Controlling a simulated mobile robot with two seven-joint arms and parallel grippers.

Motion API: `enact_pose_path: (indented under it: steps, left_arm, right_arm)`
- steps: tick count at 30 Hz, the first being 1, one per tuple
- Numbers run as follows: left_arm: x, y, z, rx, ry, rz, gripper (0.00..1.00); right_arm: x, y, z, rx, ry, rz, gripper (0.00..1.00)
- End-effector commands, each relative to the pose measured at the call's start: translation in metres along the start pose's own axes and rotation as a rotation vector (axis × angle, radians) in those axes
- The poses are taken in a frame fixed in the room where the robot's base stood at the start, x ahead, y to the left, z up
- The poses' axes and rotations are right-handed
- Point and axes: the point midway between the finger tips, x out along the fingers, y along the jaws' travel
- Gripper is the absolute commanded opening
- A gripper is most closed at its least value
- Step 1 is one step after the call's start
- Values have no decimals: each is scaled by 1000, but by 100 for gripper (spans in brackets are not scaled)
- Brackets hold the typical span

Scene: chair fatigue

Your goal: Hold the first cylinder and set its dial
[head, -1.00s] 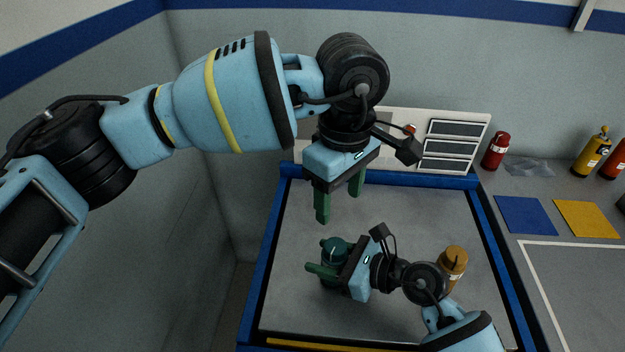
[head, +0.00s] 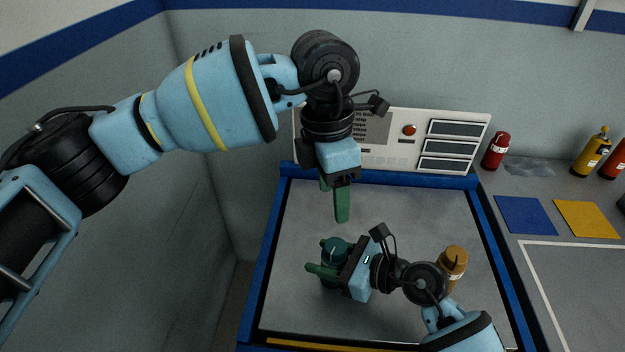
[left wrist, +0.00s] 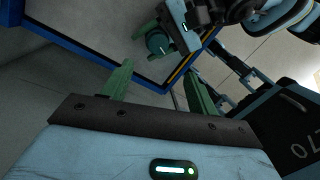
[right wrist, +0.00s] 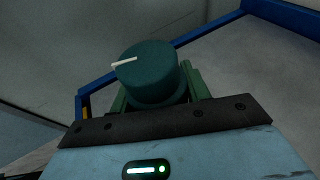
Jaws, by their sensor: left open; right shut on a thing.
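A dark green cylinder (head: 334,252) stands upright on the grey tray at its left side. Its round top dial (right wrist: 150,72) carries a white pointer mark, which points left in the right wrist view. My right gripper (head: 326,272) is shut around the cylinder's body from the right. My left gripper (head: 335,204) is open and empty, above and behind the cylinder, fingers pointing down. In the left wrist view the cylinder (left wrist: 157,42) shows beyond the open green fingers. An orange-brown cylinder (head: 453,262) stands on the tray to the right, partly hidden by my right arm.
The blue-rimmed tray (head: 484,232) has a white panel (head: 400,152) with a red button and several dark slots behind it. Red (head: 495,150) and yellow (head: 590,150) cylinders stand on the right counter, near blue (head: 525,215) and yellow (head: 587,219) squares. The tray's back right is clear.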

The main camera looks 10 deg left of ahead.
Motion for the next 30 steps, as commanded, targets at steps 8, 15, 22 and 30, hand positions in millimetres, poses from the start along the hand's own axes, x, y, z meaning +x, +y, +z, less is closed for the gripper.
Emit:
enact_pose_path:
  steps: [8, 15, 22, 30]
  left_arm:
    - [1, 4, -3, -294, -16, -31, 59]
    - [0, 7, -5, -549, -25, -61, 59]
    - [1, 11, -8, -795, -26, -93, 59]
    - [0, 14, -10, -1083, -21, -131, 59]
  right_arm:
    - [0, 0, 0, -1, 0, -1, 14]
    - [0, 0, 0, -1, 0, -1, 14]
    - [0, 0, 0, -1, 0, -1, 14]
    - [0, 0, 0, -1, 0, -1, 14]
